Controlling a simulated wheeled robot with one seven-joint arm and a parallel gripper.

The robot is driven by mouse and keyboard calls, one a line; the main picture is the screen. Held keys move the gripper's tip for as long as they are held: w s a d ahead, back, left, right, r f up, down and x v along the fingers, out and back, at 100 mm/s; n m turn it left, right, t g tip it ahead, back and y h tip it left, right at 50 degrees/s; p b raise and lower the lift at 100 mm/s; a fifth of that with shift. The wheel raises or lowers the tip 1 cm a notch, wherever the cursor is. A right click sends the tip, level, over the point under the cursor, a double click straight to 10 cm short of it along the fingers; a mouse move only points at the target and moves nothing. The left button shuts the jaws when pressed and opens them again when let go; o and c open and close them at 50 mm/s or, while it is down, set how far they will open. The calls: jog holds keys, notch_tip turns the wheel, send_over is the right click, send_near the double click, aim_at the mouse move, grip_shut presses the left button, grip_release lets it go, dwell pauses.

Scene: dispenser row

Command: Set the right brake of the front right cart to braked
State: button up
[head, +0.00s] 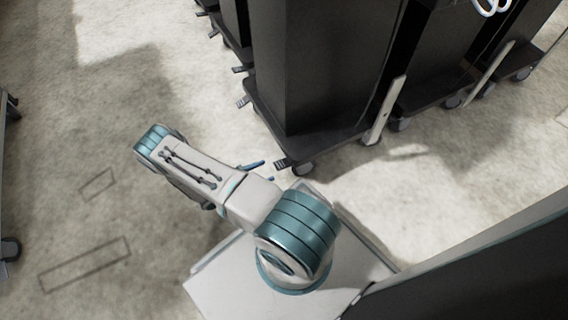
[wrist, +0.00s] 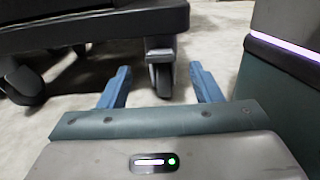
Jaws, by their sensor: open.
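The nearest cart, a tall dark cabinet (head: 315,65) on a wheeled base, stands at the upper middle of the head view. A ribbed brake pedal (head: 282,163) sticks out at its near corner, beside a caster (head: 303,169). A second pedal (head: 243,101) sticks out farther back along the same left side. I cannot tell either brake's state. My gripper (head: 262,171) is open and empty, low beside the near corner, apparently just left of the near pedal. In the wrist view my open fingers (wrist: 161,86) point at a caster (wrist: 162,72) under a dark base edge (wrist: 90,30).
More dark carts (head: 440,75) stand to the right and behind, with pale upright bars (head: 387,110) between them. Several other pedals (head: 213,33) line the left side. Open floor (head: 110,150) lies left of my arm. A dark panel (head: 480,270) is at lower right.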

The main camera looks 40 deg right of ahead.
aim_at(283, 163)
jog(key=b+x, duration=0.2)
jog(key=x, duration=0.7)
